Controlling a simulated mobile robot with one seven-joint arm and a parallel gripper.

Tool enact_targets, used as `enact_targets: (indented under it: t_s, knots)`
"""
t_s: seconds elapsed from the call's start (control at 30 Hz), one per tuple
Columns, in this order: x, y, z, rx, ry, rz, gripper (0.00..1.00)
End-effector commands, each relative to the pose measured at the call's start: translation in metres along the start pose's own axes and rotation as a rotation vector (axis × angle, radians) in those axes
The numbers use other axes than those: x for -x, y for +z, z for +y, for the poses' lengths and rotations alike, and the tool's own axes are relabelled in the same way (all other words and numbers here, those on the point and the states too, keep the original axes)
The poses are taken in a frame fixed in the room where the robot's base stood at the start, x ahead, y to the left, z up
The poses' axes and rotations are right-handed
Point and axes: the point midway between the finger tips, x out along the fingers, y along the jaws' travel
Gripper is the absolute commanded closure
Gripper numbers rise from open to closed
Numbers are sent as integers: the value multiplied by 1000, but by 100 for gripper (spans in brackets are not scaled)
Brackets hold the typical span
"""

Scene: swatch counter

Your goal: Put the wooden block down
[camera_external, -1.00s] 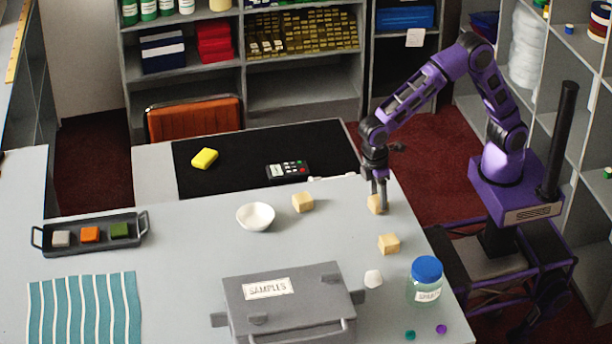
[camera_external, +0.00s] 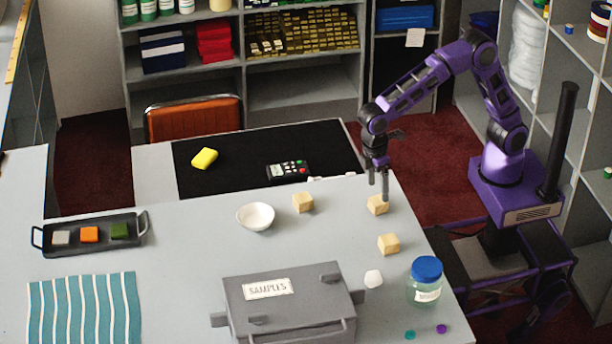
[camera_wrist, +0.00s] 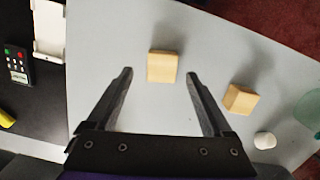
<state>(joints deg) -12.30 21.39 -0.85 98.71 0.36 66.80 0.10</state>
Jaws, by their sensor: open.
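A wooden block (camera_external: 377,205) rests on the grey counter (camera_external: 180,240) near its right back edge, just under my gripper (camera_external: 379,191). In the wrist view this block (camera_wrist: 162,67) lies ahead of and between the two spread fingers (camera_wrist: 160,75), with clear space on both sides. My gripper is open and empty. Two more wooden blocks stand on the counter: one (camera_external: 303,202) to the left, and one (camera_external: 388,244) nearer the front, which also shows at the right of the wrist view (camera_wrist: 240,99).
A white bowl (camera_external: 255,216) stands left of the blocks. A grey samples box (camera_external: 290,305), a white lump (camera_external: 373,278) and a blue-lidded jar (camera_external: 425,281) are at the front. A remote (camera_external: 288,170) and yellow sponge (camera_external: 204,158) lie on the black mat (camera_external: 235,180).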

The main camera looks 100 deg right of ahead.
Motion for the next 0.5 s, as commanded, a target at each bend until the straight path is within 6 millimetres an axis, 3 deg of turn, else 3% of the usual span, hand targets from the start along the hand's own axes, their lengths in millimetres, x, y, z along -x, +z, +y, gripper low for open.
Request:
enact_targets:
  t_s: [0.03,0.3,0.5]
  knots:
    - [16,2,3,-1,0,5,15]
    - [82,2,2,0,0,4,15]
    - [118,2,3,0,0,2,15]
